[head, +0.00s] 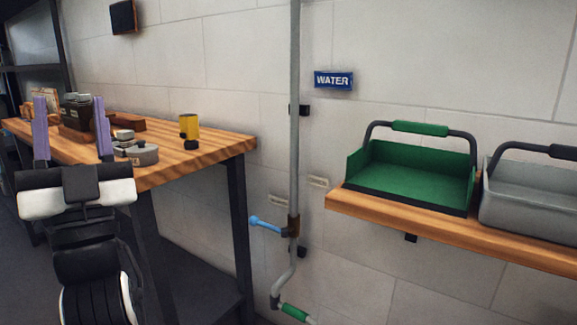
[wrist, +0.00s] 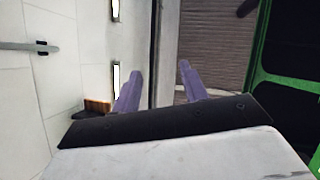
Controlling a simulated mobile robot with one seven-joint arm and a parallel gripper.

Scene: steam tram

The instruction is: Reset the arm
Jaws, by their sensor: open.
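My gripper (head: 72,128) is in the left of the head view, with its two purple fingers upright and spread apart. Nothing is between the fingers that I can see as held. The fingers appear in front of the wooden workbench (head: 205,146) in that view. In the wrist view my gripper (wrist: 158,82) is also open and empty, with a white wall on the left and a brown slatted shutter (wrist: 215,45) beyond the fingers.
The bench holds a yellow cup (head: 189,124), a round grey tin (head: 142,154) and dark items. A pipe (head: 294,120) with a blue-handled valve (head: 264,224) runs down the wall. A shelf (head: 345,201) carries a green carrier (head: 415,170) and a grey one (head: 530,208).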

